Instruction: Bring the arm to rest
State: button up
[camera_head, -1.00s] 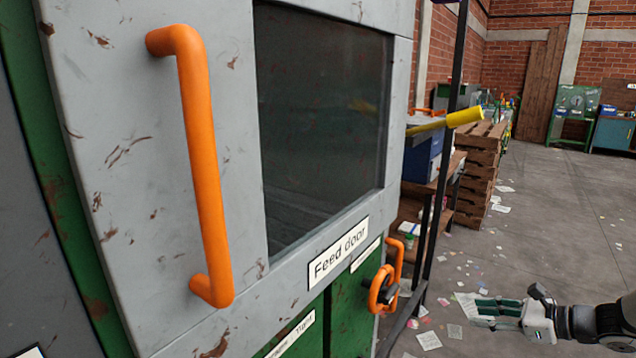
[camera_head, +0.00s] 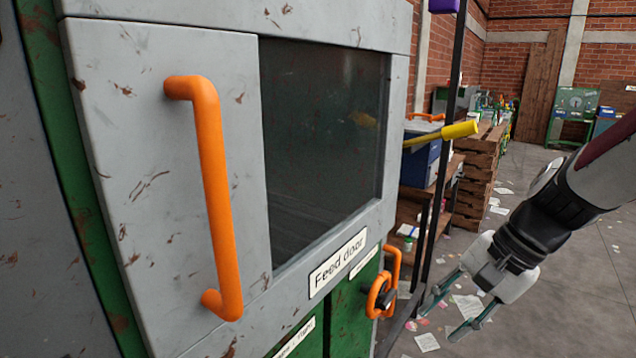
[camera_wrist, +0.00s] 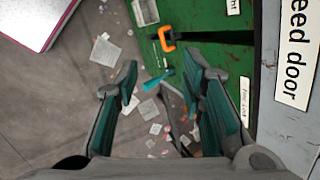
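My gripper (camera_head: 452,308) hangs at the lower right of the head view, pointing down and to the left, with its two fingers spread apart. Nothing is between the fingers. In the wrist view my gripper (camera_wrist: 160,100) also shows open and empty above the littered floor. The grey feed door (camera_head: 120,190) fills the left of the head view, with an upright orange handle (camera_head: 213,200) and a dark window. My gripper is apart from the door, to its right.
An orange latch handle (camera_head: 385,287) sticks out low on the green panel, a little left of my gripper. A yellow-ended lever (camera_head: 458,130) stands out near a dark post. Wooden pallets (camera_head: 474,180) are stacked behind. The floor (camera_head: 585,275) at right is open, with scattered paper.

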jog(key=s+r+n+t+h+p, duration=0.1)
jog(key=s+r+n, duration=0.3)
jog(key=s, duration=0.4)
jog(key=s+r+n+t+h+p, duration=0.1)
jog(key=s+r+n+h, duration=0.3)
jog(key=s, duration=0.5)
jog(key=shift+s+a+r+n+t+p, duration=0.25)
jog(key=shift+s+r+n+t+p, duration=0.15)
jog(key=shift+n, duration=0.5)
jog(key=shift+o, duration=0.6)
jog(key=shift+w, duration=0.1)
